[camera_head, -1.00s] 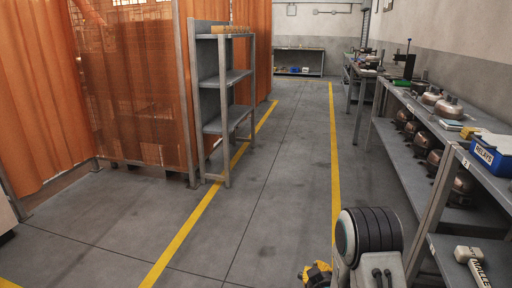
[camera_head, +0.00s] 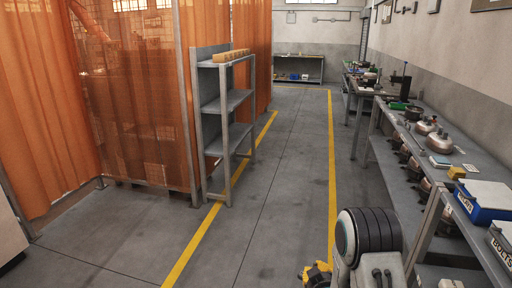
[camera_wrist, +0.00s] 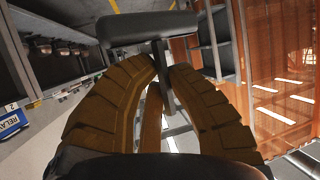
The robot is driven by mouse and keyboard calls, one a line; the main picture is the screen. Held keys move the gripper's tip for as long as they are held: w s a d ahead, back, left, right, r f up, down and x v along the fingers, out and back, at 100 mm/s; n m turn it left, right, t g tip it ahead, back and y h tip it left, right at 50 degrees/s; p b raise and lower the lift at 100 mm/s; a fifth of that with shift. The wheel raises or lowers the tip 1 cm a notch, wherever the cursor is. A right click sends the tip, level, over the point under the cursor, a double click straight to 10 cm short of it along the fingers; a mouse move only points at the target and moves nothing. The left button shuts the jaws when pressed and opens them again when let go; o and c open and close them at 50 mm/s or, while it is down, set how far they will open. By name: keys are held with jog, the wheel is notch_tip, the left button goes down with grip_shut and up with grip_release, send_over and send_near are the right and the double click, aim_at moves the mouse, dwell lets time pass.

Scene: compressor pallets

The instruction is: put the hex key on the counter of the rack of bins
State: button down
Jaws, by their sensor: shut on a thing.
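My gripper (camera_wrist: 163,72) is shut on a T-shaped tool, which I take to be the hex key (camera_wrist: 148,28). It has a dark grey crossbar and a thin shaft between the brown ridged fingers; the fingers hide part of it. In the head view only a yellow part of my gripper shows at the bottom, beside my arm, and the tool is not seen. At the right front a grey counter (camera_head: 437,209) bears a blue bin marked RELAYS (camera_head: 482,203) and a bin marked BOLTS (camera_head: 503,245). My gripper is apart from this counter.
Along the right, a bench holds copper-coloured compressors (camera_head: 435,142). A grey shelf unit (camera_head: 228,103) with small orange boxes (camera_head: 231,55) stands at left before orange curtains (camera_head: 135,100). The floor aisle (camera_head: 270,190) between yellow lines is clear. A workbench (camera_head: 298,68) stands at the far end.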

jog(key=shift+r+p, duration=1.9)
jog(key=shift+r, duration=0.65)
